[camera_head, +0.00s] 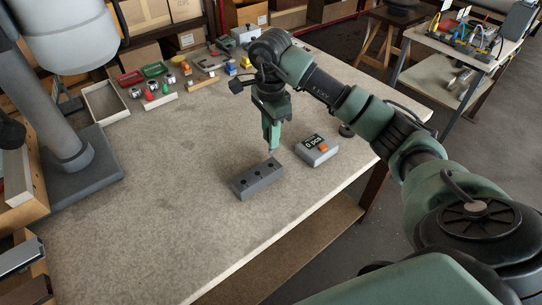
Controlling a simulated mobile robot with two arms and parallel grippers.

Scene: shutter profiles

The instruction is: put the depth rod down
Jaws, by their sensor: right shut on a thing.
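My right gripper (271,135) hangs pointing down over the table, shut on a thin rod, taken to be the depth rod (271,153). Only a short light tip of the rod shows below the fingers; the rest is hidden by them. The tip is at the far right end of a dark grey block (245,191) with several round holes in its top. I cannot tell whether the tip is in a hole, touching the block or just above it. My left gripper is not in view.
A grey box with a display and an orange button (317,150) stands close right of the block. A shallow tray (107,103) and several small coloured parts lie at the back. A grey machine base (75,180) stands left. The table (165,220) is clear in front.

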